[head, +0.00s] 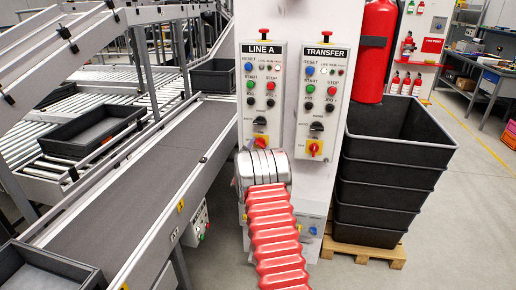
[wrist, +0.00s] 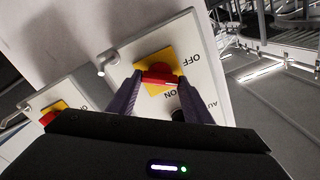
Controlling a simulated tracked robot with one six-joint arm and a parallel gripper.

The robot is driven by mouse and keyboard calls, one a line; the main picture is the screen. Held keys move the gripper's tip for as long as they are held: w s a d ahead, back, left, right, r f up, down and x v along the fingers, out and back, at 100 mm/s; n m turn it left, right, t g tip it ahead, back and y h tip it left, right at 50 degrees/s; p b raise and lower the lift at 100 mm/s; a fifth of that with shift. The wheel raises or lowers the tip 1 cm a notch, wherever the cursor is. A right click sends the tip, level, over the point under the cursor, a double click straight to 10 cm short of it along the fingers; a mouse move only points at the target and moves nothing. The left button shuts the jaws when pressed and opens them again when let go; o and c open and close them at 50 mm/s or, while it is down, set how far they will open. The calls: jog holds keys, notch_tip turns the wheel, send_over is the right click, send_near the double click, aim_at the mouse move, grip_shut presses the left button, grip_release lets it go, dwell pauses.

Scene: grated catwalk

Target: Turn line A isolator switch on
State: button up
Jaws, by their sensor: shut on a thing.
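The LINE A panel (head: 262,92) is the left one of two on a white column. Its isolator switch, a red handle on a yellow plate (wrist: 154,60), is at the panel's bottom. The red handle (wrist: 160,79) lies between the two dark fingers of my gripper (wrist: 160,77), which is shut on it. OFF and ON are printed beside the plate in the wrist view. The handle's exact setting is hard to tell. In the head view my wrist and red arm cover part of the area below the switch (head: 261,141).
The TRANSFER panel (head: 322,100) with its own red and yellow isolator (head: 314,148) is close on the right. A conveyor (head: 130,190) runs along the left.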

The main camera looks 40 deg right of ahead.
jog(key=m, duration=0.5)
jog(key=shift+s+d+m, duration=0.2)
jog(key=shift+d+m, duration=0.1)
jog(key=shift+m, duration=0.1)
jog(key=m, duration=0.5)
jog(key=shift+s+f+m, duration=0.1)
jog(key=shift+f+m, duration=0.1)
jog(key=shift+m, duration=0.1)
jog(key=shift+f, duration=0.1)
jog(key=o, duration=1.1)
jog(key=shift+c, duration=0.2)
jog(key=shift+a, duration=0.1)
jog(key=shift+a, duration=0.1)
